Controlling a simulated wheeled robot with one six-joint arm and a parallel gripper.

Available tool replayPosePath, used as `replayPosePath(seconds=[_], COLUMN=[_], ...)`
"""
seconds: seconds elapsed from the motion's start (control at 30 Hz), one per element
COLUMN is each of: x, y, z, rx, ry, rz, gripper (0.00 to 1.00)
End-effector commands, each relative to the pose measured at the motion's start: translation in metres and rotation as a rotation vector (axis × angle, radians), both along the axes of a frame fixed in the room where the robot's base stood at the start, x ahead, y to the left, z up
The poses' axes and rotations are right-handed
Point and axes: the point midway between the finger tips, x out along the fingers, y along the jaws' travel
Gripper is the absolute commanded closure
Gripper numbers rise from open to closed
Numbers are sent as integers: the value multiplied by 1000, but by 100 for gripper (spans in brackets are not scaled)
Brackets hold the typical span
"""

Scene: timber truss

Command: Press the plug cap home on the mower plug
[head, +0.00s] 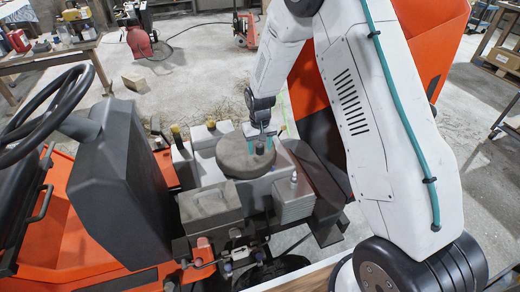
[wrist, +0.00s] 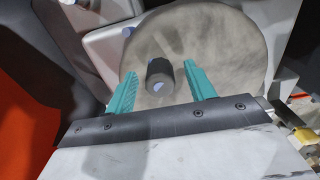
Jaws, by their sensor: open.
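A short dark cylinder, which looks like the plug cap (wrist: 158,80), shows in the wrist view against a round grey-brown cover (wrist: 225,50). Its near end has a pale blue-grey patch. My gripper (wrist: 160,68) is open, with one teal finger on each side of the cylinder and a gap on both sides. In the head view my gripper (head: 260,141) is over the round cover (head: 233,160) on the mower engine, with the dark cylinder (head: 260,148) at its fingertips. A small pale post (head: 293,177), perhaps the mower plug, stands on the finned block (head: 294,201). I cannot tell whether the cylinder touches the cover.
The steering wheel (head: 48,102) and dark console (head: 125,185) stand left of the engine. The raised orange hood (head: 310,85) is behind my arm. A grey box (head: 210,208) and hoses (head: 200,263) lie in front. A cluttered bench (head: 62,52) is at the far left.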

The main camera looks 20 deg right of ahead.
Motion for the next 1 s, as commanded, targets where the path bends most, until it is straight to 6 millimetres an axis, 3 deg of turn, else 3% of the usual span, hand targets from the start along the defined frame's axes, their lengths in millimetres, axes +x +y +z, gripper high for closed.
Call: replayPosePath(seconds=[0.1, 0.3, 0.67, 1.0], x=[0, 0, 1, 1], y=[0, 0, 0, 0], z=[1, 1, 9, 73], rx=[0, 0, 0, 0], ry=[-1, 0, -2, -3], rz=[0, 0, 0, 0], gripper=[46, 94, 94, 94])
